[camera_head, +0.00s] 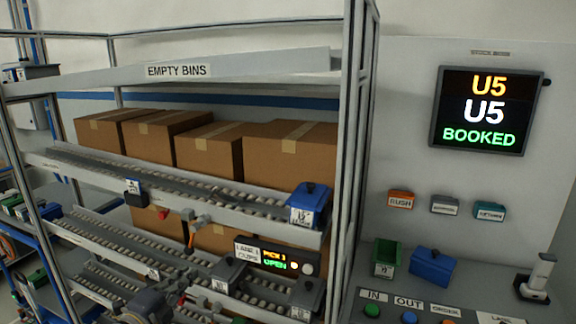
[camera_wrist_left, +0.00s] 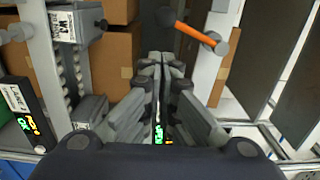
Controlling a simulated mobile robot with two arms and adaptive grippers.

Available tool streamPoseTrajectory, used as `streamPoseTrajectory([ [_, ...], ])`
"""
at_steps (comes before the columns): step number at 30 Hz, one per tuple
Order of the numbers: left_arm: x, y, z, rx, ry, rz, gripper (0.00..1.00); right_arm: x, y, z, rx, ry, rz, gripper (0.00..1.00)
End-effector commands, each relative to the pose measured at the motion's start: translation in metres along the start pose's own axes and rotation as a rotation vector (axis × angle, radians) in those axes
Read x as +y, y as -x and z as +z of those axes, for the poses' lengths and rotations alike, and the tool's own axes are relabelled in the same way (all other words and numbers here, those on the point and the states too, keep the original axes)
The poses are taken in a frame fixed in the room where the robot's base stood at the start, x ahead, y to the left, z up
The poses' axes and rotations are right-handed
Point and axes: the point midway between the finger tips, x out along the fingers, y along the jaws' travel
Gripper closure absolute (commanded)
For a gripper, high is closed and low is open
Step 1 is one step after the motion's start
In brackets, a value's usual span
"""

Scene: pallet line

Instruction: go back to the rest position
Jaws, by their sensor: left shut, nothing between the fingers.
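My left gripper (camera_head: 150,303) is low in the head view, in front of the lower roller lane of the rack. In the left wrist view its fingers (camera_wrist_left: 160,62) are together, with nothing between them. The gripper is apart from the boxes and bins in the picture. My right gripper is in neither view.
The rack has a top shelf (camera_head: 210,72) marked EMPTY BINS, cardboard boxes (camera_head: 208,152), a blue bin (camera_head: 309,203) and a lane display (camera_head: 262,257) reading OPEN. An orange lever (camera_wrist_left: 195,32) is near the fingers. A screen (camera_head: 487,110) reads U5 BOOKED above a button desk (camera_head: 450,295).

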Motion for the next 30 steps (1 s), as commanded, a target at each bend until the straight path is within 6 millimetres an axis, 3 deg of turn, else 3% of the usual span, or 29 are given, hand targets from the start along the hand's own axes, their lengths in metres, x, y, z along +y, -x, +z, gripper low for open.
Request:
streamPoseTrajectory([
  [6, -0.001, 0.014, -0.002, 0.000, 0.001, 0.002, 1.00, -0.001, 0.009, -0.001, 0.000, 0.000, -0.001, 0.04],
  [16, 0.001, 0.016, -0.002, 0.000, 0.001, 0.001, 1.00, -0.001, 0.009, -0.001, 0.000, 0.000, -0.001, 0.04],
  [19, 0.016, 0.017, 0.001, -0.015, 0.029, 0.024, 1.00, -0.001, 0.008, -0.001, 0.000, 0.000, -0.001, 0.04],
  [23, 0.076, 0.026, 0.013, -0.076, 0.148, 0.109, 1.00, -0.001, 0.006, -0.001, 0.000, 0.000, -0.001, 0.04],
  [26, 0.147, 0.044, 0.023, -0.155, 0.288, 0.208, 1.00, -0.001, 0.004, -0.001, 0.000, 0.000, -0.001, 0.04],
  [30, 0.247, 0.083, 0.025, -0.280, 0.486, 0.344, 1.00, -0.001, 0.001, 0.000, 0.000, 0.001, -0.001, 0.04],
])
